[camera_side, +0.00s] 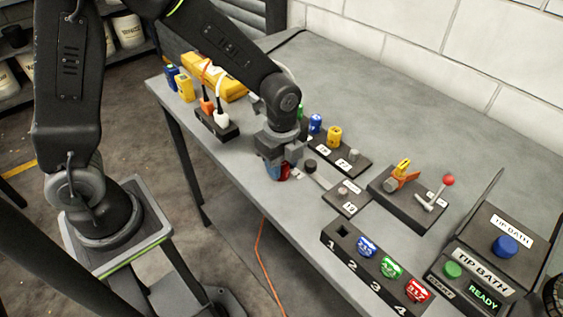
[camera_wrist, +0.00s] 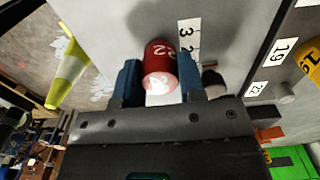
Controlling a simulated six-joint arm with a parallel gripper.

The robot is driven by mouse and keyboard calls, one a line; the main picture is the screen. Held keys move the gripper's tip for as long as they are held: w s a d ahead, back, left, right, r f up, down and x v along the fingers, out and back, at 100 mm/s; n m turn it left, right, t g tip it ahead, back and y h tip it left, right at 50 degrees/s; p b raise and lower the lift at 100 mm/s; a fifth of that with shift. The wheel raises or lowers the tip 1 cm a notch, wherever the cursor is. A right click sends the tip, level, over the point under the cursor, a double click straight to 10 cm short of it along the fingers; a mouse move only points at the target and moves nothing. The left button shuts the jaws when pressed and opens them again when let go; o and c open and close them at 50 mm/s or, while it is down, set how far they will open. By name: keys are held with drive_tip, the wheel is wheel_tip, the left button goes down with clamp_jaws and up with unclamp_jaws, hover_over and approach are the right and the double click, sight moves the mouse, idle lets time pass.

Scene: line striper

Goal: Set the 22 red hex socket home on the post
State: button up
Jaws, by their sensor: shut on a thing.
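The red hex socket (camera_wrist: 161,62), marked 22 in white, is between the two blue fingers of my gripper (camera_wrist: 160,82) in the wrist view. In the side view my gripper (camera_side: 279,172) points down near the front of the bench, and only a little of the red socket (camera_side: 285,172) shows. I cannot tell whether the socket touches the bench. A bare grey post (camera_wrist: 286,92) stands on a dark rack at the right of the wrist view, apart from the socket, beside a small label that may read 22.
The dark socket rack (camera_side: 325,152) holds blue and yellow sockets behind my gripper. A small dark plate (camera_side: 357,194) with a peg lies to the right. A numbered block (camera_side: 348,255) with colored tips stands nearer the front. An orange-and-white plug strip (camera_side: 215,120) is left.

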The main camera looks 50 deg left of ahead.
drive_tip(key=shift+c, duration=0.9)
drive_tip(key=shift+r, duration=0.65)
drive_tip(key=shift+r, duration=1.9)
approach(355, 151)
drive_tip(key=shift+f, duration=2.4)
drive_tip(key=shift+f, duration=1.7)
